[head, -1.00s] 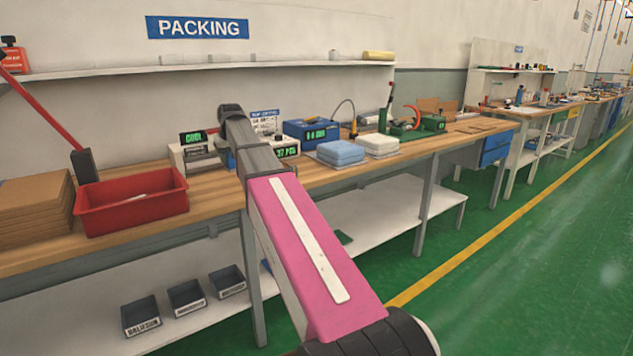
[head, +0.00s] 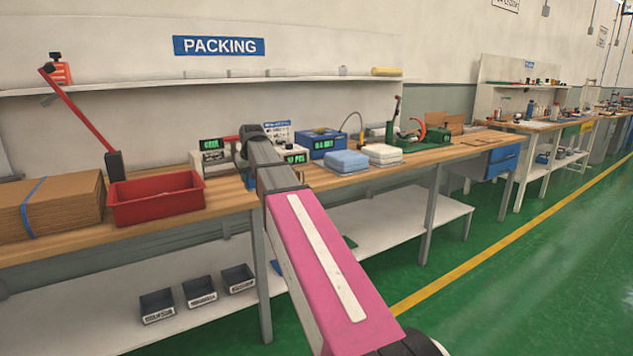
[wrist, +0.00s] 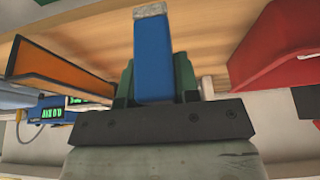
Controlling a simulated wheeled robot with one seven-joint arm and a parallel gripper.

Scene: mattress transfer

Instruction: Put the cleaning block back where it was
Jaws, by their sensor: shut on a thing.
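The cleaning block appears to be the blue bar with a grey rough end (wrist: 153,55) in the wrist view. My gripper (wrist: 156,80) is shut on it, with green fingers at either side. The grey end sticks out past the fingers, over the wooden bench top (wrist: 205,50). In the head view my pink arm reaches over the bench (head: 430,160) and hides most of the gripper. A small blue patch shows below the arm's end, too small to identify.
A red bin (head: 155,205) and stacked cardboard (head: 50,212) stand left of my arm.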

